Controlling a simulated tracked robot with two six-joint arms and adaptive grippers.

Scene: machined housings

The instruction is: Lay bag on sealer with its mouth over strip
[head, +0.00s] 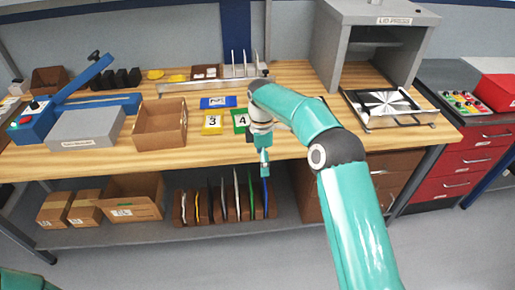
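The blue sealer (32,121) stands at the left of the bench, its lever arm (80,78) raised and slanting up to the right. A grey labelled block (86,128) sits in front of its blue bar (105,103). The sealing strip is too small to make out. I cannot pick out a bag. My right gripper (264,172) hangs near the bench's front edge, well right of the sealer and just below the green card. It is seen too small and edge-on to tell open from shut. My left gripper is out of view.
An empty cardboard box (160,124) stands between sealer and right gripper. A yellow card 3 (212,124), green card 4 (240,120) and blue plate (217,102) lie behind the gripper. Bare bench shows left of the gripper.

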